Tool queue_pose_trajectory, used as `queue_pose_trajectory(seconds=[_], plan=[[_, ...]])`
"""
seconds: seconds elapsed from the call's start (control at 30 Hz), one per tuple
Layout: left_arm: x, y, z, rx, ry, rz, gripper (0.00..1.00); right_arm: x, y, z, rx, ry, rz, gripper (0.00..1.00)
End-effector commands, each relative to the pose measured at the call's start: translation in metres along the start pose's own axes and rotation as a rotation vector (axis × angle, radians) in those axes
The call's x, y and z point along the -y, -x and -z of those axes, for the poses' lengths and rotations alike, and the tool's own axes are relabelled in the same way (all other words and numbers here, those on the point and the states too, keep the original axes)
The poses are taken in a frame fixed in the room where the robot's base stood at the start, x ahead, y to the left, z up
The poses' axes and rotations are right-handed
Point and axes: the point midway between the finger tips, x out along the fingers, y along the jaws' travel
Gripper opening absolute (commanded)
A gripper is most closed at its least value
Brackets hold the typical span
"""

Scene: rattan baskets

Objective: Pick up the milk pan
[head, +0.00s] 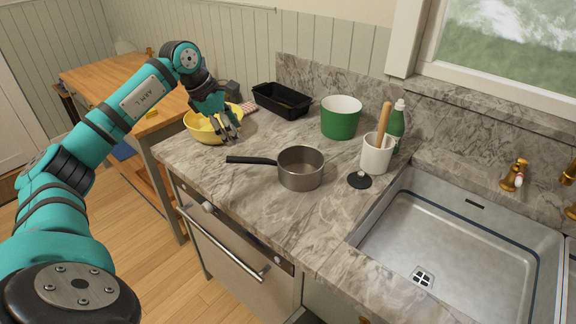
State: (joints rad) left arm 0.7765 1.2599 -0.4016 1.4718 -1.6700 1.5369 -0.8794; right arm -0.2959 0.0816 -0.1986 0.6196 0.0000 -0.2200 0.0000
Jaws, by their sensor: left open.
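The milk pan (301,170) is a small grey metal saucepan with a black handle (250,160) pointing left. It stands upright on the marble counter, left of the sink. My left gripper (228,136) points down with its fingers apart, over the near right side of a yellow bowl (198,132). It is behind and left of the pan handle, apart from it, with nothing seen between the fingers. My right gripper is not in view.
Behind the pan are a green pot (341,119) and a black tray (282,100). To its right are a white crock (376,154) with a wooden handle, a green bottle (397,128), a black stopper (359,180) and the sink (440,240). The counter in front is clear.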

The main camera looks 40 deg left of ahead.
Motion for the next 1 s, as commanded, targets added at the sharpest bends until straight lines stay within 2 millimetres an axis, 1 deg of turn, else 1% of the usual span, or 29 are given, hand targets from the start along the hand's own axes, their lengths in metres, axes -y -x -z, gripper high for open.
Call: queue_pose_trajectory(seconds=[0.03,0.13,0.23,0.3,0.4,0.5,0.6,0.77,0.8,0.9,1.0], plan=[[0.001,-0.011,-0.001,0.000,0.000,0.006,0.47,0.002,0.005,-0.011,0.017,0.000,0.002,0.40],[0.001,-0.032,-0.001,0.001,0.001,0.005,0.47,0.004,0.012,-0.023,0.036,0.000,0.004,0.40],[0.001,-0.052,-0.002,0.002,0.001,0.005,0.47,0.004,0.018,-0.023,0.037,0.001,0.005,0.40],[0.001,-0.063,-0.002,0.002,0.002,0.003,0.47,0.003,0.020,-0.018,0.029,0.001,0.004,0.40],[0.001,-0.074,-0.002,0.003,0.001,0.002,0.47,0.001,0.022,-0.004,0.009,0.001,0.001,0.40],[0.001,-0.080,-0.001,0.001,0.000,0.000,0.47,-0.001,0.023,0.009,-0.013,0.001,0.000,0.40],[0.002,-0.087,-0.002,0.001,0.001,0.004,0.47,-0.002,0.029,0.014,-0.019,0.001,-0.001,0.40],[0.007,-0.110,-0.002,0.002,0.003,0.006,0.47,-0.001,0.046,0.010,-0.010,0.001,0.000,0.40],[0.006,-0.117,-0.002,0.003,0.002,0.003,0.47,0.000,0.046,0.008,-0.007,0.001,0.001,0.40],[0.006,-0.127,-0.001,0.003,0.002,0.002,0.47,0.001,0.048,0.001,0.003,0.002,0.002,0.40],[0.006,-0.132,0.000,0.001,0.001,0.000,0.47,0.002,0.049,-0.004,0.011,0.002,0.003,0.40]])
